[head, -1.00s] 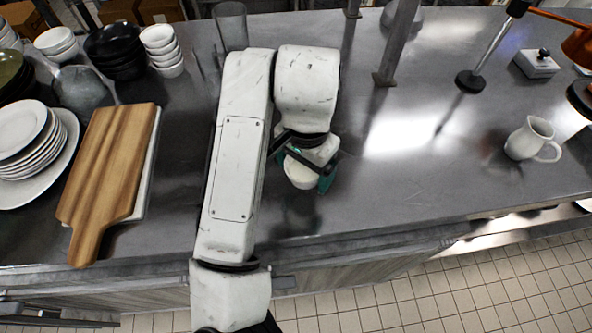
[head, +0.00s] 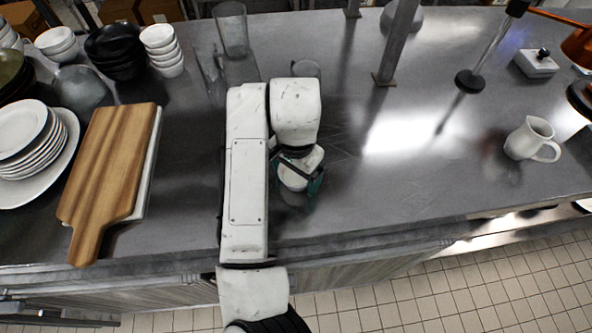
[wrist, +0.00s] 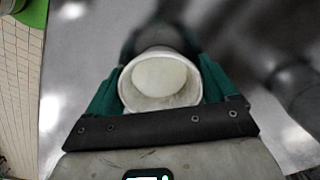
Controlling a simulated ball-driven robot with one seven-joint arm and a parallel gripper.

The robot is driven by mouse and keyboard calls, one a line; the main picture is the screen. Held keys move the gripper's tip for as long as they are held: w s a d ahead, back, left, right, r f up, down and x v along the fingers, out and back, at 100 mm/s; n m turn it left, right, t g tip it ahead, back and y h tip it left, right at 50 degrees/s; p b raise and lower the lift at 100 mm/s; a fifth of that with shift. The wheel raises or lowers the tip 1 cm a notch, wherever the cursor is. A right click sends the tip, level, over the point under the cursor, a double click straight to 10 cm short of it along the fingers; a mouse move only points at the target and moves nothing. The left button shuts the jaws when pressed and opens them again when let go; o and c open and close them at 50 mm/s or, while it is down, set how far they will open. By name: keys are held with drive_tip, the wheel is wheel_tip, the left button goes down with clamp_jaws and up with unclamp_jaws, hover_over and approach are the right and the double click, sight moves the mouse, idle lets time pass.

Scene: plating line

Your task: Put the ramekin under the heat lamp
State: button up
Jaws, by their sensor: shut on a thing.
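The ramekin (wrist: 160,78) is a small round white dish, seen from above in the wrist view. My gripper (wrist: 160,85) is shut on it, with a green finger against each side. In the head view my gripper (head: 299,172) is over the counter at the middle, partly covered by my own arm; I cannot tell how high the ramekin is above the counter. The heat lamp (head: 580,47) has an orange shade at the upper right edge, partly cut off, far to the right of my gripper.
A white jug (head: 528,139) stands at the right and a metal post (head: 397,45) behind. A lidded white dish (head: 536,63) is near the lamp. A cutting board (head: 108,170), plates (head: 25,135) and glasses (head: 231,30) are left. The counter (head: 400,185) right of my gripper is clear.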

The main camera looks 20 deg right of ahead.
drive_tip(key=shift+f, duration=0.15)
drive_tip(key=o, duration=0.9)
